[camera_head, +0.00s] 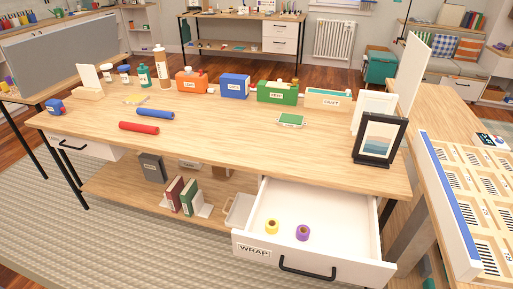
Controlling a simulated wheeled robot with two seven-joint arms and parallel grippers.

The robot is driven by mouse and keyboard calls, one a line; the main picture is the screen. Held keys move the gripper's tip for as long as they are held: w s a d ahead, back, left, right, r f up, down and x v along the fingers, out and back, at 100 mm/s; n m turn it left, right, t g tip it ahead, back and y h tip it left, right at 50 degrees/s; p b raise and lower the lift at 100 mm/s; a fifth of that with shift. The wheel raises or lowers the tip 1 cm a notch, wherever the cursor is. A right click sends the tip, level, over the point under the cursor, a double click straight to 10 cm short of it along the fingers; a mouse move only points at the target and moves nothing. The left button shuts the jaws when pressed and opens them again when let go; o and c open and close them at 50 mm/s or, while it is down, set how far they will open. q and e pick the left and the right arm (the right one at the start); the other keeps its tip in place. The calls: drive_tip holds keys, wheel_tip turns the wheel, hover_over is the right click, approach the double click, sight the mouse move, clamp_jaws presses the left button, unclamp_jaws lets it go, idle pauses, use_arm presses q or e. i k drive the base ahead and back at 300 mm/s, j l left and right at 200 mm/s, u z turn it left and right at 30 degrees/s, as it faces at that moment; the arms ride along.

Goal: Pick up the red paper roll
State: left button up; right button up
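The red paper roll (139,127) lies on its side on the wooden desk top (230,150), left of the middle and close to the front edge. A blue roll (155,113) lies just behind it, apart from it. Neither of my grippers shows in the head view.
An open drawer (335,225) labelled WRAP juts out at the front right, holding a yellow roll (272,227) and a purple roll (303,232). Bottles, labelled boxes and a picture frame (380,138) stand along the back and right. The desk around the red roll's front is clear.

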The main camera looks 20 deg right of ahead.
sight(131, 126)
drive_tip(key=z, duration=0.9)
drive_tip(key=u, duration=1.3)
drive_tip(key=i+j+z, duration=0.45)
drive_tip(key=i+j, duration=0.75)
drive_tip(key=j, duration=0.1)
